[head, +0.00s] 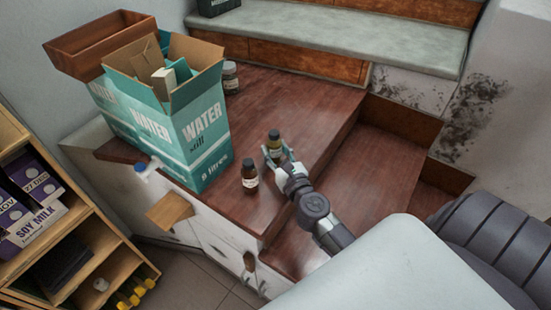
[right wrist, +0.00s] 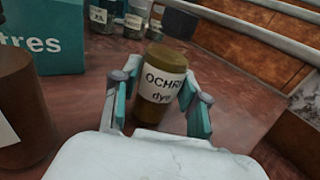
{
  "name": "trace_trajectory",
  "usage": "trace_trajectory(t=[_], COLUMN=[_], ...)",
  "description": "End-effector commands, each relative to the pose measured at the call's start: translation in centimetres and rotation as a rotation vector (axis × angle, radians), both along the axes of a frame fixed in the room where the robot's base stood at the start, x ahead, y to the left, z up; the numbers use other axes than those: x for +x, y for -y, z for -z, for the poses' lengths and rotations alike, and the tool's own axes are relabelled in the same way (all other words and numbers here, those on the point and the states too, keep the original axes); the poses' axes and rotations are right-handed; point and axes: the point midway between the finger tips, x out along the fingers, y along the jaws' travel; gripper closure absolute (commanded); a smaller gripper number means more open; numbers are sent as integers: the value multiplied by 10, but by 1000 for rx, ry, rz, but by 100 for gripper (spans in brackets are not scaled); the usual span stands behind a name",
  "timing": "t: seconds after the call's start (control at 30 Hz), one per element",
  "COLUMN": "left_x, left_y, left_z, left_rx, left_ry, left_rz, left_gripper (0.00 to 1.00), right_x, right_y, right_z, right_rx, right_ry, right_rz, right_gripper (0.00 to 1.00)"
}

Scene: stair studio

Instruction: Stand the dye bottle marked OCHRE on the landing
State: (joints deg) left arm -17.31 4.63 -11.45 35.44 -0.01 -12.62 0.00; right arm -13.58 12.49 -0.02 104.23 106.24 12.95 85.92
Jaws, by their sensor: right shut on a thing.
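My left gripper is not in view.
A brown bottle (head: 250,180) stands close to the left of the held one. A large open water carton (head: 205,135) and another bottle (head: 230,78) stand farther back. Steps (head: 370,180) drop away at right. A shelf (head: 75,245) is at lower left.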

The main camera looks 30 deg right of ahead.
Motion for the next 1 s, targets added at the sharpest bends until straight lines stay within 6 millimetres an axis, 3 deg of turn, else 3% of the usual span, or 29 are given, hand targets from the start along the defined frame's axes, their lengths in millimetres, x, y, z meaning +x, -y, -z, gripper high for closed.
trace_trajectory(t=[0.03, 0.4, 0.43, 0.57, 1.0], left_x=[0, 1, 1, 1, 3], left_y=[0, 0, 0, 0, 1], left_z=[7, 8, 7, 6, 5], left_rx=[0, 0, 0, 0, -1], left_ry=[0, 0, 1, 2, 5], left_rz=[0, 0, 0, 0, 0], left_gripper=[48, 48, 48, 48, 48], right_x=[0, 0, 0, 0, -7], right_y=[0, 0, 0, 0, -2], right_z=[6, 7, 7, 6, 5], right_rx=[0, 1, 1, 1, 2], right_ry=[2, 1, 1, 0, -1], right_rz=[0, -1, -1, -1, -1], right_gripper=[97, 97, 53, 31, 31])
